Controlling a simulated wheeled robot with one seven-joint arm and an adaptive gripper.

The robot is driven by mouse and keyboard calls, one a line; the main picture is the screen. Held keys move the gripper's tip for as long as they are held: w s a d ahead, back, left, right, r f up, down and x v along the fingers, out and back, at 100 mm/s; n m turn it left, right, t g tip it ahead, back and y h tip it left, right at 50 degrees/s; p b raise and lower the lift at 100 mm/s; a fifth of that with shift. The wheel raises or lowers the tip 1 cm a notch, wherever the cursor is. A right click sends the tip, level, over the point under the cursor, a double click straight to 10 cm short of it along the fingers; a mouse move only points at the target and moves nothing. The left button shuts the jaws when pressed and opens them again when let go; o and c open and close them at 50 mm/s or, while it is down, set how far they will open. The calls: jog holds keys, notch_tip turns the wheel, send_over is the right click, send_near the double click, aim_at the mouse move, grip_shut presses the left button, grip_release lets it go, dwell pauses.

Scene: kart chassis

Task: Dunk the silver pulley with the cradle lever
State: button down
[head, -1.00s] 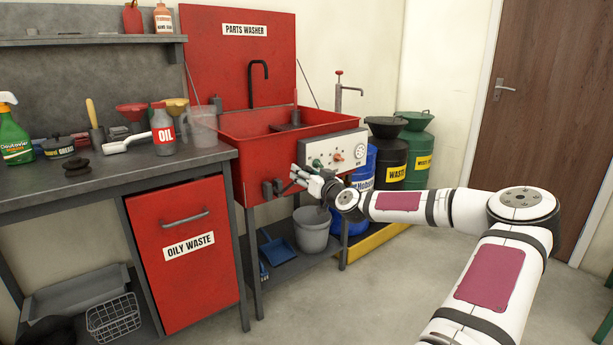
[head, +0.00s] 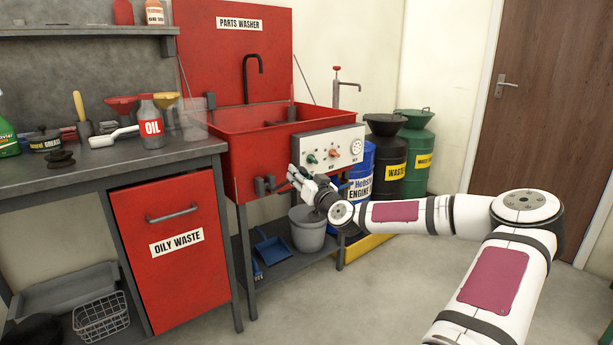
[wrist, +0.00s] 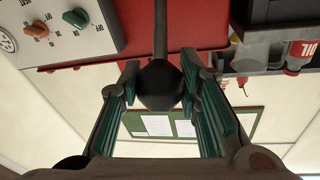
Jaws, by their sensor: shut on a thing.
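My gripper (head: 297,177) is in front of the red parts washer (head: 230,150), below its white control panel. In the wrist view my gripper (wrist: 160,100) is shut, with its green-padded fingers on either side of the dark round knob (wrist: 159,86) of the cradle lever. The lever's dark rod (wrist: 160,35) runs from the knob toward the red washer. In the head view the lever's dark mount (head: 264,186) shows on the washer's front. A dark part of the cradle (head: 281,123) shows low inside the basin. I cannot make out the silver pulley.
The control panel (head: 329,147) with its knobs is just above my gripper. A grey bucket (head: 309,236) stands on the shelf below. The workbench (head: 95,164) with bottles and funnels is at left. Drums (head: 388,160) stand at right. The floor in front is clear.

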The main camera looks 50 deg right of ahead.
jog(key=shift+s+a+f+t+h+b, duration=0.15)
jog(key=shift+s+f+t+b, duration=0.2)
jog(key=shift+f+b, duration=0.65)
jog(key=shift+s+d+f+t+h+b, duration=0.15)
jog(key=shift+s+f+t+b, duration=0.2)
jog(key=shift+f+b, duration=0.6)
jog(key=shift+r, duration=0.35)
jog(key=c, duration=1.2)
grip_release()
jog(key=shift+o, duration=0.2)
jog(key=shift+a, duration=0.1)
jog(key=v, duration=1.2)
jog(key=shift+r, duration=0.1)
